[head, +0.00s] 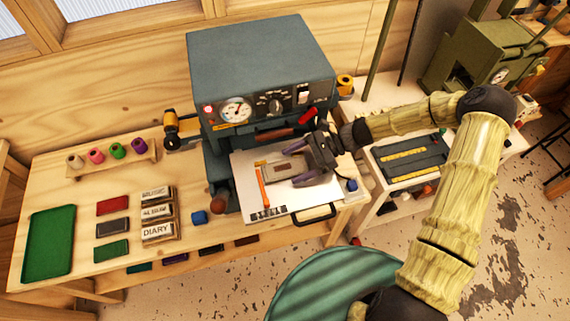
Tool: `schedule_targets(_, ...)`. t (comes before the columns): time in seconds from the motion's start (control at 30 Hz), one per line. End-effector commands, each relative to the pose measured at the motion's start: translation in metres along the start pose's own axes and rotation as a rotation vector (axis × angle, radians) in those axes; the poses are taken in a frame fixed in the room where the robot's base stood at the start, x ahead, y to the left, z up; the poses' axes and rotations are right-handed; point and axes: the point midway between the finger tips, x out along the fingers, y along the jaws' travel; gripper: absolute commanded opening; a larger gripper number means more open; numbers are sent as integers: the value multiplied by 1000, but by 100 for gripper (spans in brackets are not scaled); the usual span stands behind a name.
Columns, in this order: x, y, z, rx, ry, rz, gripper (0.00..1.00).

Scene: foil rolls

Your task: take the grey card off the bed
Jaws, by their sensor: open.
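The press (262,75) stands right behind the bed. The green tray (49,243) is empty at far left.

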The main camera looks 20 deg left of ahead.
Motion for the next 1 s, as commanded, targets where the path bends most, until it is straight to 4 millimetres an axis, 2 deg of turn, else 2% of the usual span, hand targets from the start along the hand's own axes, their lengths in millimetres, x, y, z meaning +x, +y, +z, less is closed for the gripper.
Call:
schedule_targets(0.13, 12, 0, 1, 1, 0, 1, 80)
schedule_targets(0.63, 12, 0, 0, 0, 1, 0, 80)
schedule_targets(0.67, 12, 0, 0, 0, 1, 0, 78)
schedule_targets(0.9, 12, 0, 0, 0, 1, 0, 31)
schedule_targets(1.0, 12, 0, 0, 0, 1, 0, 31)
